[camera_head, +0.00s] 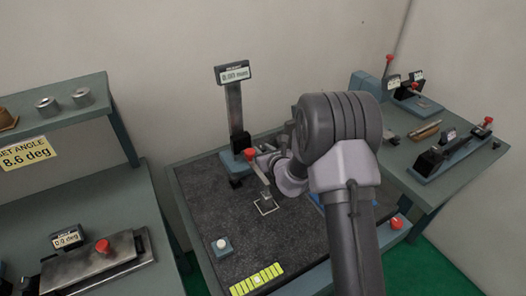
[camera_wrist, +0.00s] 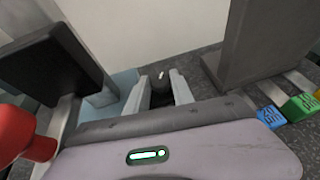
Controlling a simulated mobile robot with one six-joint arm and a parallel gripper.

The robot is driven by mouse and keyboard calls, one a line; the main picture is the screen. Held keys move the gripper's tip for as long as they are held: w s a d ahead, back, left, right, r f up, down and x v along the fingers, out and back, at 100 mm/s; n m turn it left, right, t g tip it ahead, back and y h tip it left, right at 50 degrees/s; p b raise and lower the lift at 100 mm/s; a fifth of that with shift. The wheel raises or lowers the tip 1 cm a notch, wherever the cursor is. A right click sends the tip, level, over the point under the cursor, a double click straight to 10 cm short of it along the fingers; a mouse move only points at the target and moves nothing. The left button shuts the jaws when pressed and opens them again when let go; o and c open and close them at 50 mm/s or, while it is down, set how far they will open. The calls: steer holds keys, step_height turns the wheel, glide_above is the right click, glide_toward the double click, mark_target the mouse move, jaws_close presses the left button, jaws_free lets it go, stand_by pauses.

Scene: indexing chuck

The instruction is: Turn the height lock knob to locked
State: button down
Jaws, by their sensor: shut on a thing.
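The height lock knob (camera_wrist: 160,84) is a small dark round knob with a white pointer line, seen between my fingers in the wrist view. The pointer stands nearly upright in that picture, tilted slightly. My gripper (camera_wrist: 163,92) is shut on the knob, one pale finger on each side. In the head view my arm hides the knob, and my gripper's fingers cannot be made out. The height gauge column (camera_head: 236,108) stands at the back of the dark worktop, its display (camera_head: 235,75) reading 0.00 mm. I see no readable lock marking.
A lever with a red ball (camera_head: 249,153) rises close to my wrist; a red ball (camera_wrist: 14,135) shows large at left in the wrist view. A grey block (camera_wrist: 268,40) stands right of my fingers.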

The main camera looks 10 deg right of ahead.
steer(key=c, duration=1.4)
jaws_free()
steer(key=shift+c, duration=0.2)
